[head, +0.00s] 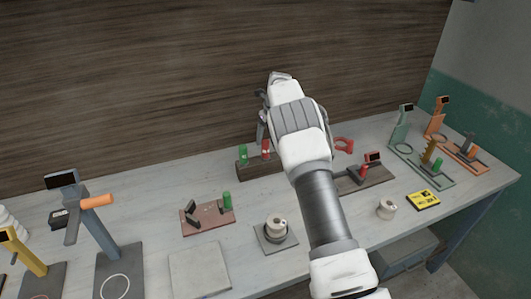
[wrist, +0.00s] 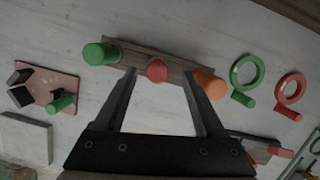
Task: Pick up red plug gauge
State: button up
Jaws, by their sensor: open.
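The red plug gauge (head: 265,149) stands upright in a wooden rack (head: 243,171) near the back of the bench. In the wrist view, its round red top (wrist: 157,70) shows between my two fingertips, in the middle of the rack (wrist: 130,49). My gripper (wrist: 162,77) is open, with one finger to each side of the red plug and no visible contact. In the head view, my gripper (head: 262,128) is just above the rack, partly hidden by my own arm.
A green plug (wrist: 98,54) and an orange plug (wrist: 209,83) flank the red one closely in the rack. A green ring gauge (wrist: 246,72) and a red ring gauge (wrist: 290,90) lie to the right. A pink plate (wrist: 50,84) with black blocks lies left.

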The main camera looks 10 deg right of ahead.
aim_at(264, 149)
jog(key=shift+p+x, duration=0.55)
jog(key=shift+x, duration=3)
jog(key=shift+s+a, duration=0.1)
jog(key=shift+a, duration=0.05)
grip_shut()
